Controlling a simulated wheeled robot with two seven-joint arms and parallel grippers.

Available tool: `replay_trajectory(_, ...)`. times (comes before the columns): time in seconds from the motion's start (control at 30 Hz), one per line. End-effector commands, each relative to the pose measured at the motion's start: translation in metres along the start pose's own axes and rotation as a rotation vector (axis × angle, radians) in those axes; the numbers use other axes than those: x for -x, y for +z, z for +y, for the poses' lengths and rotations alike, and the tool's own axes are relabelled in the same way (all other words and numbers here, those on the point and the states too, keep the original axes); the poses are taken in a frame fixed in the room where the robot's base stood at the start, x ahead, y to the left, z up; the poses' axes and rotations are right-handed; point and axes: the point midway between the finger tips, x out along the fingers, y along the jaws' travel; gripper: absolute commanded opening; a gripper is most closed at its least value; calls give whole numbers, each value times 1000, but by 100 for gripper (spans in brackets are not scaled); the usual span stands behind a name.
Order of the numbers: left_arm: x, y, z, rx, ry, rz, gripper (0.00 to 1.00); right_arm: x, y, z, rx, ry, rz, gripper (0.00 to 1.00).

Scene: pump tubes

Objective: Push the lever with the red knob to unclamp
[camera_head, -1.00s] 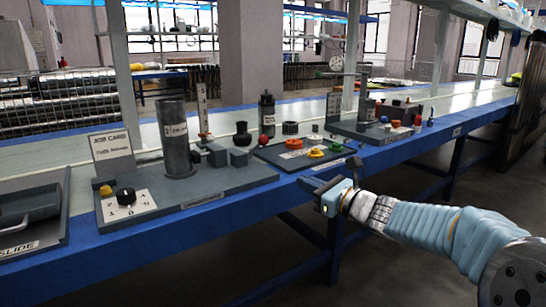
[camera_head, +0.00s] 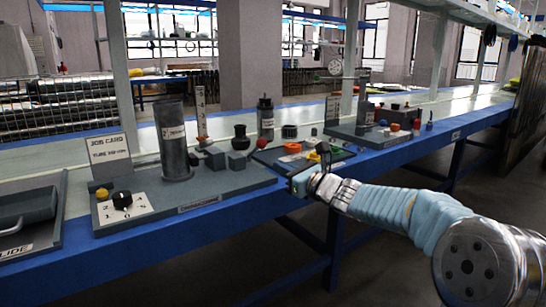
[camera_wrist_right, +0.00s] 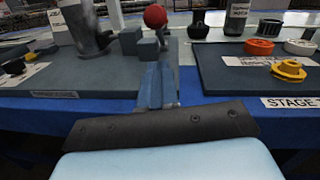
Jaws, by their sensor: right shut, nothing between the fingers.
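The red knob (camera_head: 262,142) is a small ball by the grey blocks near the right end of the left board. In the right wrist view the red knob (camera_wrist_right: 155,16) stands just above and beyond the fingers, with a short stem under it. The rest of its lever is hidden. My right gripper (camera_head: 291,178) is at the bench's front edge, in front of the gap between two boards. In the wrist view the right gripper (camera_wrist_right: 158,85) is shut and empty, pointing toward the blocks, apparently apart from the knob. My left gripper is not in view.
The grey left board (camera_head: 225,184) carries a tall cylinder (camera_head: 173,140), grey blocks (camera_head: 215,158) and a dial plate (camera_head: 124,208). The dark stage board (camera_wrist_right: 220,82) at right holds an orange ring (camera_wrist_right: 259,46) and a yellow part (camera_wrist_right: 289,69). Open floor lies before the bench.

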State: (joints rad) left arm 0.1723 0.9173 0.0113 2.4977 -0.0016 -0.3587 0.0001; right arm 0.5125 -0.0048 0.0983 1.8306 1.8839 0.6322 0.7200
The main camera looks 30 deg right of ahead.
Motion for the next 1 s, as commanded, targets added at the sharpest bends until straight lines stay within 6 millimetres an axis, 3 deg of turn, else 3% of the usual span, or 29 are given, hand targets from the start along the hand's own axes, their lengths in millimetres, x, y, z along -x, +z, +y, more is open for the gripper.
replay_trajectory(0.1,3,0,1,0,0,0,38,-19,10,0,0,0,-1,0)
replay_trajectory(0.3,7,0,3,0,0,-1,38,-35,25,0,0,-1,0,0)
replay_trajectory(0.77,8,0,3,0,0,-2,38,-38,29,0,-1,-2,0,0)
replay_trajectory(1.0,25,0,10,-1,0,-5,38,-40,38,-1,-2,2,26,0)
